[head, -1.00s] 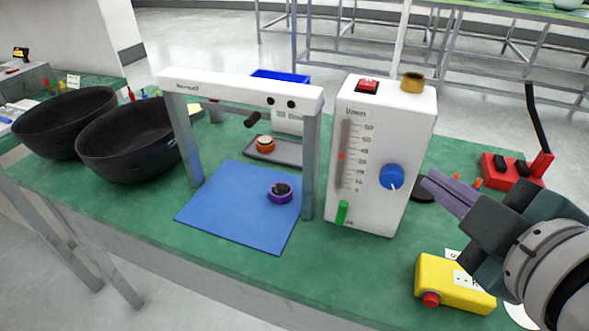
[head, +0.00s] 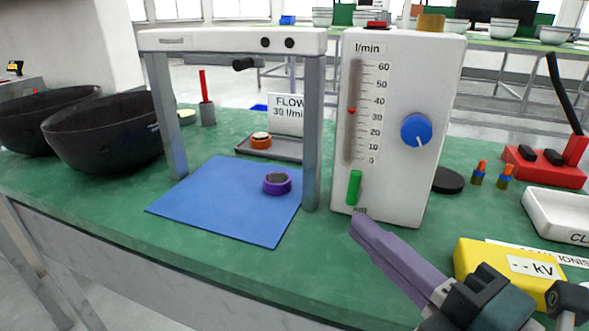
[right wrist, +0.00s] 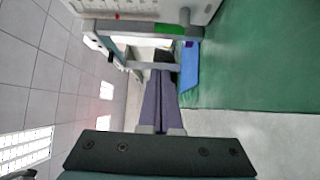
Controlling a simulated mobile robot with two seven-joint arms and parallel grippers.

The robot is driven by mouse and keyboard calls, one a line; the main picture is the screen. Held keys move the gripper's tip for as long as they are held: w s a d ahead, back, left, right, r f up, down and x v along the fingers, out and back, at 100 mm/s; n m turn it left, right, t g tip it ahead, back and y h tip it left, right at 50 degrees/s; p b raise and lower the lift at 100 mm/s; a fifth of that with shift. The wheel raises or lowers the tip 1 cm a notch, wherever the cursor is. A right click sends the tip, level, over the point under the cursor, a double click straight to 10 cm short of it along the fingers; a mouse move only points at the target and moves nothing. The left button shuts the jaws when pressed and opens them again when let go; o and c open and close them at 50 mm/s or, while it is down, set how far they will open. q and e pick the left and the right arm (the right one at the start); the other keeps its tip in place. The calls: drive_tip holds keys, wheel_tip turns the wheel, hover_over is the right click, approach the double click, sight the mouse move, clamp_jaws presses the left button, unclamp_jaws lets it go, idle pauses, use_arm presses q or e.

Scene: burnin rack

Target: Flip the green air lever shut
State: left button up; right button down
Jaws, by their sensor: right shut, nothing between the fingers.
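The green air lever (head: 354,187) stands upright low on the front of the white flow box (head: 391,160), below the l/min scale. It also shows as a green patch at the top of the right wrist view (right wrist: 171,28). My right gripper (head: 360,221) is shut and empty, its purple fingers pointing up and left. Its tips appear just below the lever in the head view; I cannot tell whether they touch the box. In the right wrist view the fingertips (right wrist: 161,73) are together. My left gripper is not in view.
A grey-legged white frame (head: 165,110) stands left of the box over a blue mat (head: 215,208), with a purple ring (head: 277,184) on it. A yellow kV meter (head: 500,262) lies right of my gripper. Two black bowls (head: 110,133) stand at left.

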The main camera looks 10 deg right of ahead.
sight(355, 183)
drive_tip(key=shift+w, duration=0.15)
drive_tip(key=x, duration=1)
drive_tip(key=shift+b, duration=0.3)
drive_tip(key=d, duration=0.1)
drive_tip(key=s+d, duration=0.1)
drive_tip(key=shift+s+d+f, duration=0.1)
drive_tip(key=shift+s+d, duration=0.05)
drive_tip(key=shift+d, duration=0.2)
drive_tip(key=shift+s+d+p, duration=0.2)
drive_tip(key=shift+d+p, duration=0.1)
drive_tip(key=shift+d, duration=0.2)
drive_tip(key=shift+s+d+f+b, duration=0.1)
drive_tip(key=shift+f+b, duration=0.05)
drive_tip(key=shift+b, duration=0.3)
drive_tip(key=shift+m, duration=0.3)
